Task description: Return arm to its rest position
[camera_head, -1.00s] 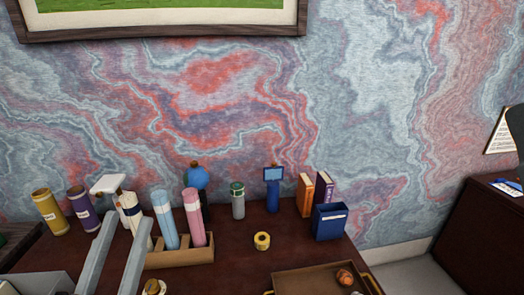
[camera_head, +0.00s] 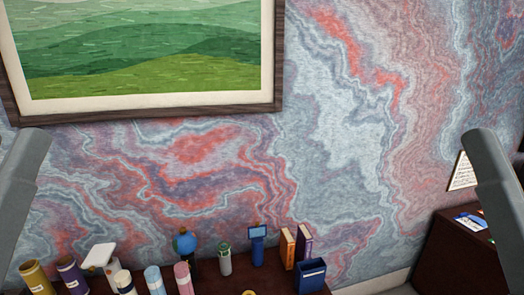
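In the head view, part of my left arm (camera_head: 22,185) stands upright at the left edge, and part of my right arm (camera_head: 497,185) slants at the right edge. Both are raised in front of the wall, apart from the desk things. Neither gripper's fingertips can be made out, so I cannot see whether they are open or hold anything.
Along the bottom stand a yellow tube (camera_head: 37,277), a purple tube (camera_head: 73,276), a blue globe (camera_head: 186,244), a grey bottle (camera_head: 225,262), books (camera_head: 288,247) and a blue box (camera_head: 311,275). A framed picture (camera_head: 145,50) hangs above. The space between my arms is clear.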

